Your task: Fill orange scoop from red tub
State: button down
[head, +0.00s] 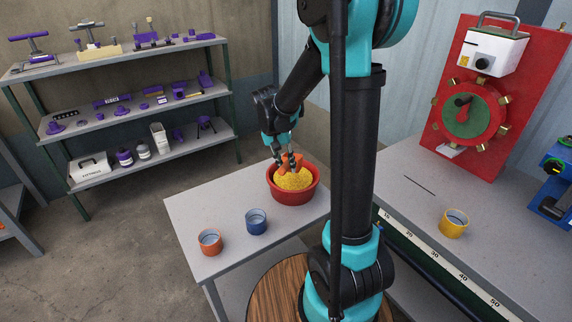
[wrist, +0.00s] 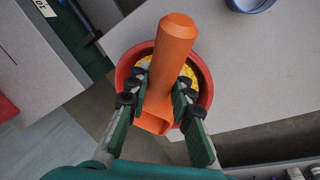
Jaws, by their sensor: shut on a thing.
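The red tub (head: 294,193) stands at the right part of the grey table and holds a heap of yellow grains (head: 293,179). The tub also shows in the wrist view (wrist: 206,83), under my gripper. My gripper (head: 284,162) is shut on the orange scoop (head: 291,160). In the wrist view the orange scoop (wrist: 172,55) is between the fingers (wrist: 160,92), its thick handle end towards the top and its hollow end towards the bottom. The scoop is over the tub; I cannot tell whether it touches the grains, or whether any are inside it.
On the same table stand an orange-rimmed cup (head: 210,242) and a blue cup (head: 256,221). A yellow cup (head: 454,223) stands on the right bench, before a red panel (head: 490,100). Shelves (head: 125,95) with purple parts stand at the back left.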

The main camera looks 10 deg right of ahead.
jog(key=shift+w+d+f+g+y, duration=0.35)
jog(key=shift+w+f+g, duration=0.15)
jog(key=shift+w+f, duration=0.15)
jog(key=shift+w+a+x, duration=0.4)
jog(key=shift+a+x, duration=0.1)
jog(key=shift+x, duration=2.3)
jog(key=shift+s+a+r, duration=0.1)
jog(key=shift+s+r, duration=0.05)
jog(key=shift+r, duration=1.15)
jog(key=shift+s+a+r, duration=0.1)
jog(key=shift+s+r, duration=0.05)
jog(key=shift+r, duration=1.2)
jog(key=shift+s+a+r+t+h, duration=0.15)
jog(key=shift+s+a+t+h, duration=0.05)
jog(key=shift+s+t+h, duration=0.3)
jog(key=shift+s+a+r+t+h, duration=0.15)
jog(key=shift+s+t+h, duration=0.25)
jog(key=shift+t, duration=0.45)
jog(key=shift+s+a+t+h, duration=0.25)
jog(key=shift+s+t+h, duration=0.15)
jog(key=shift+t, duration=0.45)
jog(key=shift+s, duration=0.1)
